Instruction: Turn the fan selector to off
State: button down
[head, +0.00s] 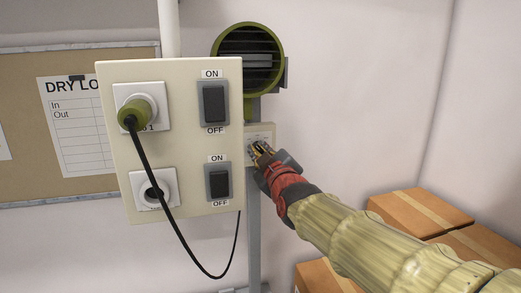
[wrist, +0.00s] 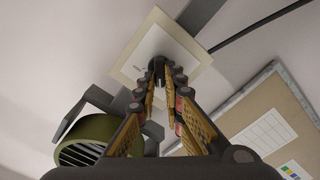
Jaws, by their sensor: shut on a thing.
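The fan selector is a small knob on a pale wall plate (head: 262,131) to the right of the large switch panel. In the wrist view the plate (wrist: 143,43) is square and the dark knob (wrist: 159,66) stands out from it. My gripper (head: 259,149) is at the plate, and in the wrist view its fingers (wrist: 159,80) are closed around the knob. The fingers hide most of the knob, so I cannot read its setting. The green round fan (head: 249,60) is above the plate, and its edge shows in the wrist view (wrist: 85,140).
The cream switch panel (head: 188,130) stands close left of my gripper, with two ON/OFF switches and two sockets. A green plug (head: 133,113) with a hanging black cable sits in the upper socket. Cardboard boxes (head: 420,213) are stacked at the lower right. A notice board (head: 30,105) hangs at the left.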

jog(key=shift+n, duration=0.4)
jog(key=c, duration=1.9)
grip_release()
jog(key=v, duration=1.2)
